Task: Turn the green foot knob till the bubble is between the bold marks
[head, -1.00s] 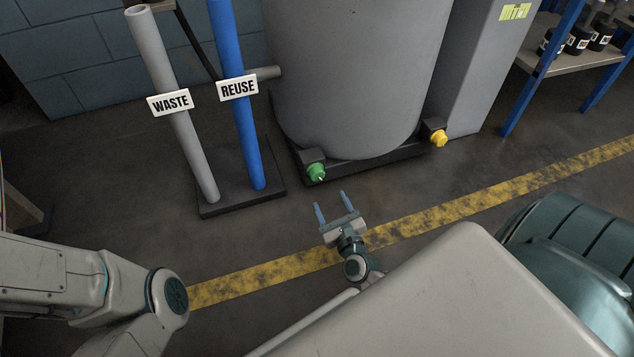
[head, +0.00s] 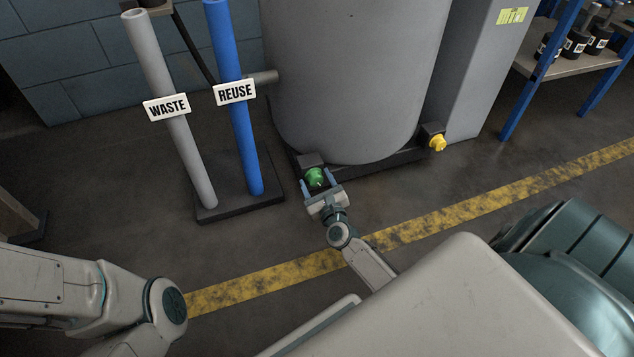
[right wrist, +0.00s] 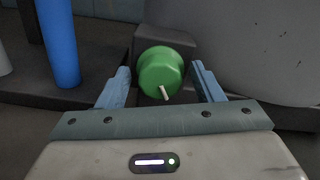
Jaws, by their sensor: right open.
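The green foot knob (head: 314,177) sits low at the front left corner of the grey tank's base. It is round with a pale pointer, and the pointer aims down and slightly right in the right wrist view (right wrist: 160,70). My right gripper (head: 318,184) is open, with one blue finger on each side of the knob; it also shows in the right wrist view (right wrist: 162,84). Gaps show between the fingers and the knob. My left arm is at the lower left of the head view, but its gripper is out of view. No bubble or bold marks are seen.
A yellow foot knob (head: 437,142) is on the tank base's right. The grey WASTE pipe (head: 172,120) and blue REUSE pipe (head: 238,125) stand left of the tank (head: 350,80). A yellow floor stripe (head: 440,216) crosses the open floor. A shelf (head: 570,65) is at right.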

